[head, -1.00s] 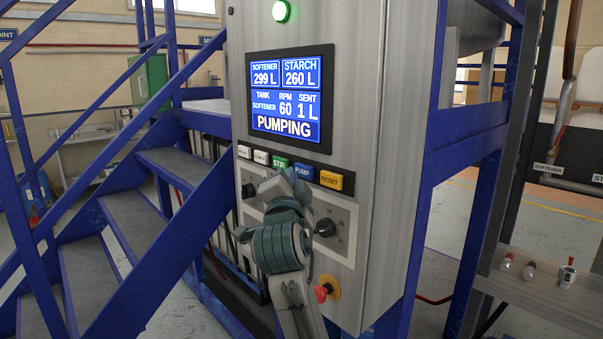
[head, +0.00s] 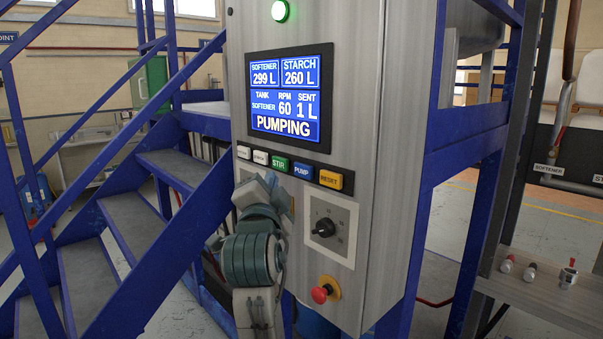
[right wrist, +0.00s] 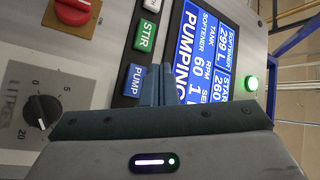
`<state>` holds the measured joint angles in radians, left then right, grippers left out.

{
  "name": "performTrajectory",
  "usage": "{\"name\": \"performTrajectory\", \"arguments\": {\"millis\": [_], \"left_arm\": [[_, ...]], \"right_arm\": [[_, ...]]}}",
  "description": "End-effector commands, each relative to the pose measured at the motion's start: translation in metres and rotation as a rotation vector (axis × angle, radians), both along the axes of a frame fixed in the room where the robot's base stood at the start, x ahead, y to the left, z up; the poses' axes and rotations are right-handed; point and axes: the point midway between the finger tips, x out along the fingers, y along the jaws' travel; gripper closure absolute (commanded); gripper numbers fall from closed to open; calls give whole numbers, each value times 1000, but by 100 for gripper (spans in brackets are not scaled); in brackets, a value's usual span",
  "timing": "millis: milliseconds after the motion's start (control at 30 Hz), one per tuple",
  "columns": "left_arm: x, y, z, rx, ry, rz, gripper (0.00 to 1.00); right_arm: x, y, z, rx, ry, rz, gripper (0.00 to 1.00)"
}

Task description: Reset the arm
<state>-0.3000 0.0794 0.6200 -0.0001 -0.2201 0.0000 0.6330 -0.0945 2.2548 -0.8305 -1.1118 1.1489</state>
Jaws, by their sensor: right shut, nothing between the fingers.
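My right gripper (head: 268,184) is in front of the control cabinet (head: 385,170), just below the button row. In the right wrist view its fingers (right wrist: 155,86) are together with nothing between them. They overlap the view of the panel beside the blue PUMP button (right wrist: 136,80) and the screen. In the head view my right arm comes up from below and covers the lower left of the panel. I cannot tell whether the fingertips touch the panel. My left gripper is not in view.
The screen (head: 291,94) reads PUMPING, and a green lamp (head: 280,11) is lit. A litre dial (head: 325,227) and a red button (head: 321,294) are on the panel. Blue stairs (head: 130,215) stand left. A bench (head: 545,290) with small items is at right.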

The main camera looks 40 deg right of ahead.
Motion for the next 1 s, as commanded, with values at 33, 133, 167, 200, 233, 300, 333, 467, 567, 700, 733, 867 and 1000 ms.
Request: {"name": "performTrajectory", "arguments": {"millis": [33, 133, 167, 200, 233, 300, 333, 467, 567, 700, 733, 867, 1000], "left_arm": [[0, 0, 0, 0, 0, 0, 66], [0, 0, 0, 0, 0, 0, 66], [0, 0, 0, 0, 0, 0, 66], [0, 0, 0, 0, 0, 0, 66], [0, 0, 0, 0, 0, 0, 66], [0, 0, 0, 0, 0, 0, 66], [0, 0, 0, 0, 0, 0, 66], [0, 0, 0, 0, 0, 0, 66], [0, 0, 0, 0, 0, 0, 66], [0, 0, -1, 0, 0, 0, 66], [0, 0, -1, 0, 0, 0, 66], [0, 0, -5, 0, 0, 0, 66], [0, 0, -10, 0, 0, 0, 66]], "right_arm": [[0, 0, 0, 0, 0, 0, 100], [0, 0, 0, 0, 0, 0, 100], [0, 0, 0, 0, 0, 0, 100], [0, 0, 0, 0, 0, 0, 100], [0, 0, 0, 0, 0, 0, 100], [0, 0, 0, 0, 0, 0, 100], [0, 0, 0, 0, 0, 0, 100], [0, 0, 0, 0, 0, 0, 100], [0, 0, 0, 0, 0, 0, 100], [5, 1, -6, -6, 16, 4, 100], [9, 2, -10, -13, 31, 7, 100], [45, 9, -56, -81, 160, 43, 100], [96, 23, -145, -189, 372, 117, 100]]}}
